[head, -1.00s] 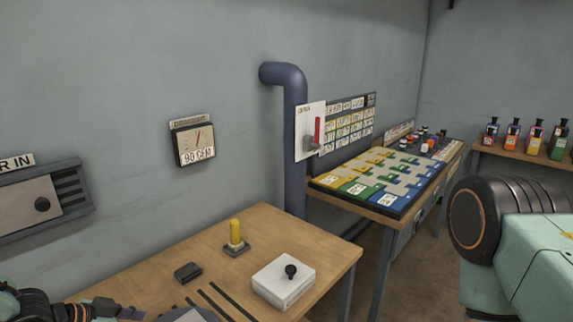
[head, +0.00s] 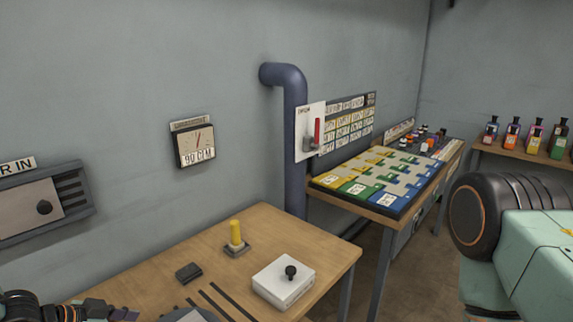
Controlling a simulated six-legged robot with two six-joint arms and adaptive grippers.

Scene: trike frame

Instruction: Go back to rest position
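My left gripper (head: 110,312) shows at the bottom left edge of the head view, low over the left end of the wooden table (head: 215,246). Only its upper part is in the picture, and its fingertips are cut off or too small to judge. I see nothing clearly held in it. My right gripper is not in view. A large green and black arm part of mine (head: 520,235) fills the right edge.
The table bears a yellow peg on a base (head: 236,238), a small black block (head: 189,272) and a white box with a black knob (head: 284,282). A blue pipe (head: 294,140), a red-handled lever panel (head: 310,132) and a coloured board table (head: 385,180) stand behind. Bottles (head: 535,135) line a right shelf.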

